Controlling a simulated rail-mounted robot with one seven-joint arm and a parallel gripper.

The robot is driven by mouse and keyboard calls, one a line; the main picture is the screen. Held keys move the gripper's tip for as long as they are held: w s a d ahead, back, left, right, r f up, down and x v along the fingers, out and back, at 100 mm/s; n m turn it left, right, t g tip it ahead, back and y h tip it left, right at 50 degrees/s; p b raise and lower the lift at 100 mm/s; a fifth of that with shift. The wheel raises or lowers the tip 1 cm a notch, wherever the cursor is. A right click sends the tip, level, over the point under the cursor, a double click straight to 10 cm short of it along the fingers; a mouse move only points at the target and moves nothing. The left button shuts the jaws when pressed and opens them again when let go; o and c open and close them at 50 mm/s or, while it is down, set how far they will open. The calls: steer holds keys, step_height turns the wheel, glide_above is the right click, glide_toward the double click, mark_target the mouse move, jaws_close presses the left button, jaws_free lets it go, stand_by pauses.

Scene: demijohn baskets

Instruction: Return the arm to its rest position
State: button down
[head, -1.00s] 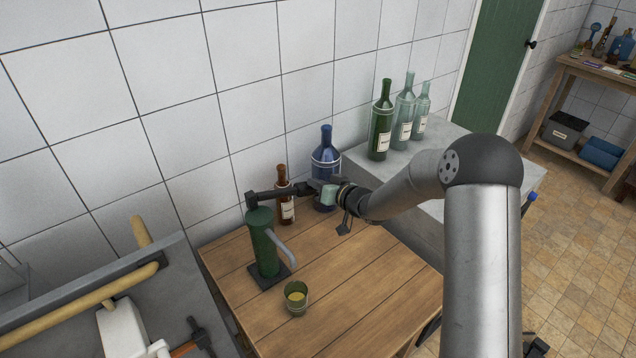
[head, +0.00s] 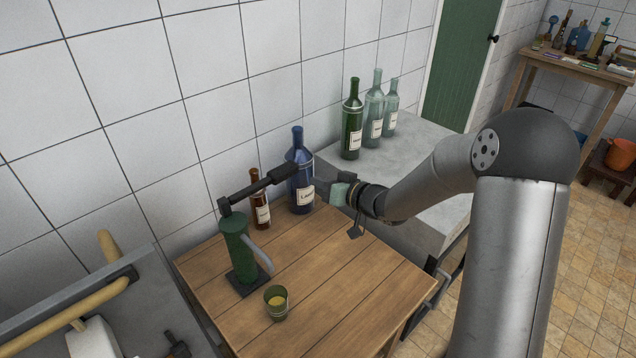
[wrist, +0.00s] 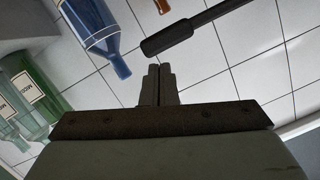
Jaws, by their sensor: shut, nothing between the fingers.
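My gripper (head: 322,187) is shut and empty, held in the air over the right part of the wooden table, in front of the blue bottle (head: 299,170). Its closed fingers also show in the wrist view (wrist: 158,84). The green pump (head: 240,250) stands on the table to the left, with its dark lever (head: 255,186) slanting up to the right. The lever's grip end shows in the wrist view (wrist: 182,38), just beyond the fingertips and apart from them. My arm reaches in from the right.
A brown bottle (head: 260,205) stands between pump and blue bottle. A green cup (head: 277,306) with yellowish contents sits on the wooden table (head: 330,290). Several bottles, including a dark green one (head: 352,125), stand on the grey block (head: 430,145) behind my arm. The table's front right is clear.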

stand_by(0.5)
steer(key=s+d+r+m+g+h, duration=0.1)
steer(key=s+d+m+h, duration=0.1)
steer(key=s+d+h, duration=0.5)
steer(key=s+d+r+m+g+h, duration=0.1)
steer(key=s+d+r+m+h, duration=0.1)
steer(key=s+d+h, duration=0.5)
steer(key=s+d+m+g+y, duration=0.1)
steer(key=s+g, duration=0.6)
steer(key=s, duration=1.5)
steer(key=shift+d+f+y, duration=0.2)
steer(key=shift+d+y, duration=0.3)
steer(key=shift+d, duration=0.3)
